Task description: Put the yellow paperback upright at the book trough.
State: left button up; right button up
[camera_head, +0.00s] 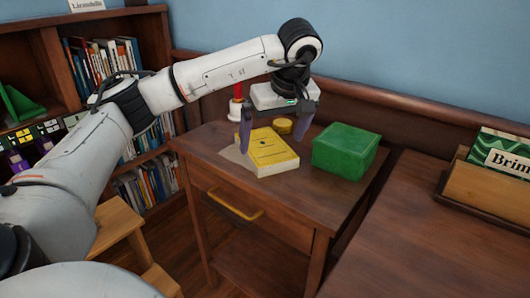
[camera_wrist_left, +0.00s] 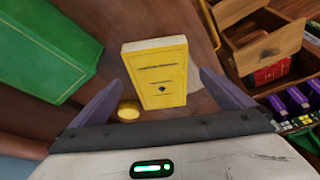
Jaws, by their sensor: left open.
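The yellow paperback (camera_head: 272,152) lies flat on the small wooden side table, cover up. It also shows in the left wrist view (camera_wrist_left: 158,75), between the finger lines. My left gripper (camera_head: 271,145) is open above the paperback, with its two purple-grey fingers pointing down, one to each side of it. It holds nothing, and I cannot tell the exact height gap. A wooden trough (camera_head: 487,190) stands at the right on another wooden surface and holds green patterned books (camera_head: 501,152) with a partly cut-off "Brim" label. My right gripper is out of view.
A green box (camera_head: 345,152) stands right of the paperback. A small round yellow object (camera_head: 283,126) sits behind it, and a red stick-like object (camera_head: 237,100) stands at the back left. A bookcase (camera_head: 62,40) fills the left. The wooden top (camera_head: 430,255) before the trough is clear.

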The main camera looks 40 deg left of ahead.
aim_at(270, 151)
pick_arm(q)
jog(key=b+x, duration=0.1)
jog(key=x, duration=0.3)
jog(key=shift+w+a+f, duration=0.1)
jog(key=shift+w+f, duration=0.05)
jog(key=shift+c, duration=0.4)
jog(key=c, duration=1.1)
